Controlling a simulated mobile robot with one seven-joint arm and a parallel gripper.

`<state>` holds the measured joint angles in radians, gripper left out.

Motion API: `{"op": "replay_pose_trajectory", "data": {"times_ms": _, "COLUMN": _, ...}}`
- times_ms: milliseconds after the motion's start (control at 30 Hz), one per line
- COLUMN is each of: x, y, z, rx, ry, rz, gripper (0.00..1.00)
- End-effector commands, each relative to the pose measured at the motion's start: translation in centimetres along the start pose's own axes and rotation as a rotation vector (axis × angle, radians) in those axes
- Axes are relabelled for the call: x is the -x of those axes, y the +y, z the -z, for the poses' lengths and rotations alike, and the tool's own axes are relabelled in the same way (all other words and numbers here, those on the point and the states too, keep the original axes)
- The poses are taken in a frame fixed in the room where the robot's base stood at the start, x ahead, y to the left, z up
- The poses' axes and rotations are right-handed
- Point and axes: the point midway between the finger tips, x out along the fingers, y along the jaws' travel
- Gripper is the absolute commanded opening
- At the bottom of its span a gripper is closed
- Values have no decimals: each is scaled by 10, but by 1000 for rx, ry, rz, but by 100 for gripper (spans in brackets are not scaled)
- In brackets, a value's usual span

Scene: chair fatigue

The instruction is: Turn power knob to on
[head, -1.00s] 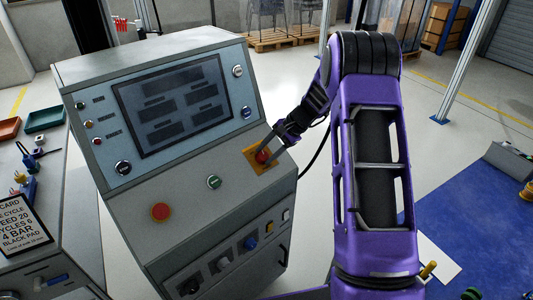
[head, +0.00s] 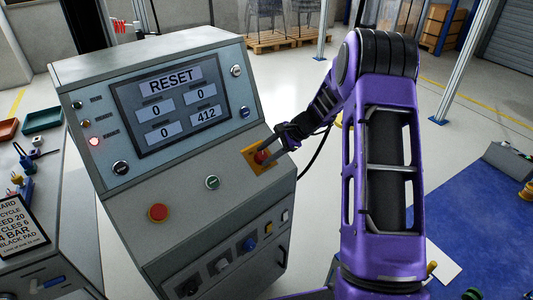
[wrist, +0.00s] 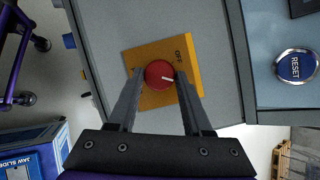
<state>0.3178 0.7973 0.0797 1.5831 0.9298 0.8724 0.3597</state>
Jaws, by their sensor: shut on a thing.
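The red power knob (wrist: 159,75) sits on a yellow plate (wrist: 192,68) on the sloped front of the grey control cabinet. A white pointer line on the knob points to the right and slightly down in the wrist view. My gripper (wrist: 160,80) is shut on the knob, one finger on each side. In the head view the knob (head: 262,157) is partly hidden by my gripper (head: 275,150). The cabinet's screen (head: 171,104) is lit and reads RESET, with 0, 0, 0 and 412. A red lamp (head: 94,142) glows left of it.
A red button (head: 158,213) and a green button (head: 212,182) are on the same slope. A side bench with a card (head: 22,228) stands at the left.

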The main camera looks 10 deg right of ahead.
Motion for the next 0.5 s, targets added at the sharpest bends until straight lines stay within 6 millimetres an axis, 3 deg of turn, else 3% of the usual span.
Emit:
{"op": "replay_pose_trajectory", "data": {"times_ms": 100, "x": 0, "y": 0, "z": 0, "rx": -3, "ry": 1, "rz": 1, "gripper": 0}}
{"op": "replay_pose_trajectory", "data": {"times_ms": 133, "x": 0, "y": 0, "z": 0, "rx": -3, "ry": 1, "rz": 1, "gripper": 55}}
{"op": "replay_pose_trajectory", "data": {"times_ms": 267, "x": 0, "y": 0, "z": 0, "rx": -2, "ry": 0, "rz": 0, "gripper": 78}}
{"op": "replay_pose_trajectory", "data": {"times_ms": 500, "x": 0, "y": 0, "z": 0, "rx": 0, "ry": 0, "rz": 0, "gripper": 80}}
